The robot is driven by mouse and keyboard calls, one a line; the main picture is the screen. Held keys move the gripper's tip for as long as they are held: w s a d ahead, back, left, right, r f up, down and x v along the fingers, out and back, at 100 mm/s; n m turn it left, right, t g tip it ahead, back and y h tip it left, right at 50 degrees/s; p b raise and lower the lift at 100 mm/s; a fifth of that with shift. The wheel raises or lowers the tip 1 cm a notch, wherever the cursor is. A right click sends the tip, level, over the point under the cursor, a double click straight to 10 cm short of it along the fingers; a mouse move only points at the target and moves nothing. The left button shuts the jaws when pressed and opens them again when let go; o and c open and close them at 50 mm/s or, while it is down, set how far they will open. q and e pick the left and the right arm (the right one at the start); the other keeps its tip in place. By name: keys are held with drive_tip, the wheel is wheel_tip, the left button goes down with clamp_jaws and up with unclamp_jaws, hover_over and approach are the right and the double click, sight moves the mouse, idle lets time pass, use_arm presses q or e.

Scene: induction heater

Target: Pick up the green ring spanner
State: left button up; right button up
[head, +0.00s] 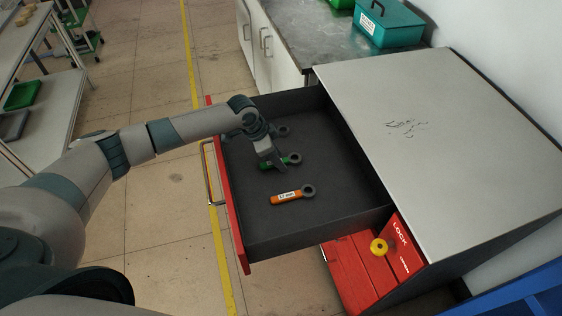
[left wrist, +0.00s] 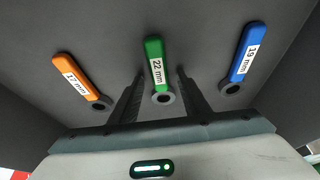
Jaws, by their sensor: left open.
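The green ring spanner (left wrist: 155,62), labelled 22 mm, lies flat in the open drawer. In the left wrist view its dark ring end sits between the two fingers of my left gripper (left wrist: 160,88). The fingers are apart, one on each side of the spanner, and I cannot tell whether they touch it. In the head view the green spanner (head: 289,160) is partly hidden by my left gripper (head: 276,163), which reaches down over it. My right gripper is not in view.
The grey cabinet top (head: 440,110) stands at the right.

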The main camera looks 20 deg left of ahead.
use_arm(q)
clamp_jaws()
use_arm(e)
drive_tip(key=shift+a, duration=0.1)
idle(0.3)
